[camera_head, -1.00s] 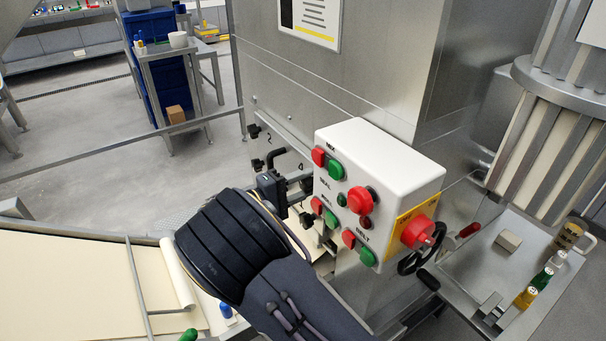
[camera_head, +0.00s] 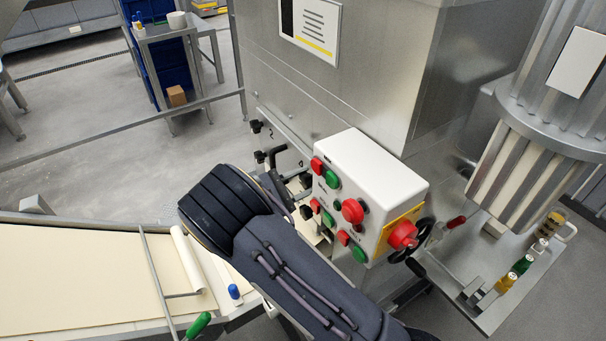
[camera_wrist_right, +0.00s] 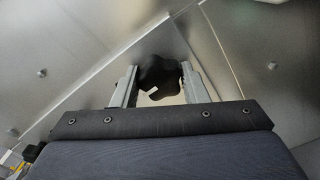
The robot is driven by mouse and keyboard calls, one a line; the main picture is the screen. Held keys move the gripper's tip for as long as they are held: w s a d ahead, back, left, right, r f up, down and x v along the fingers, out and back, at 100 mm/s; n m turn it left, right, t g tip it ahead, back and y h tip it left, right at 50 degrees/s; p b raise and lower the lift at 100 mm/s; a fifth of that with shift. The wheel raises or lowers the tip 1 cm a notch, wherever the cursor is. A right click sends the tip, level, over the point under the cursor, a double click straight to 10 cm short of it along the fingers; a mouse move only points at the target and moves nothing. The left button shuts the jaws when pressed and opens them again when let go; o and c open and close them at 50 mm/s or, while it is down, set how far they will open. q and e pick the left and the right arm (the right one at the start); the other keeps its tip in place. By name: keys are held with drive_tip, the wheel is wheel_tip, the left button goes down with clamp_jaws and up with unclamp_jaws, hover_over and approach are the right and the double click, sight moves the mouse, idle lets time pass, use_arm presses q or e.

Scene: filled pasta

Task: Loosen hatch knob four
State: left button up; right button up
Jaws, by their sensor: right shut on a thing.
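A dark lobed hatch knob (camera_wrist_right: 158,72) sits between the two grey fingers of my right gripper (camera_wrist_right: 159,88) in the right wrist view. The fingers are shut on its sides, and bare metal plate surrounds it. In the head view my right gripper (camera_head: 278,188) is at the hatch, left of the control box, mostly hidden behind my wrist. Other black hatch knobs show there, one at the upper left (camera_head: 256,126) and one beside the box (camera_head: 306,212). I cannot read the number of the held knob. My left gripper is not in view.
The white control box (camera_head: 372,180) with red and green buttons stands close to the right of my gripper. A black handwheel (camera_head: 412,250) is at its lower right. A belt with a pasta sheet (camera_head: 85,280) lies at the lower left. Open floor (camera_head: 110,165) is beyond the rail.

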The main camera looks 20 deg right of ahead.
drive_tip(key=n+p, duration=0.3)
drive_tip(key=n, duration=0.3)
drive_tip(key=shift+n+p, duration=0.3)
drive_tip(key=shift+p, duration=0.1)
drive_tip(key=n+p, duration=0.1)
drive_tip(key=n, duration=0.2)
drive_tip(key=shift+n+p, duration=0.7)
drive_tip(key=shift+n, duration=0.6)
drive_tip(key=shift+f, duration=0.1)
drive_tip(key=o, duration=1)
drive_tip(key=shift+c, duration=0.2)
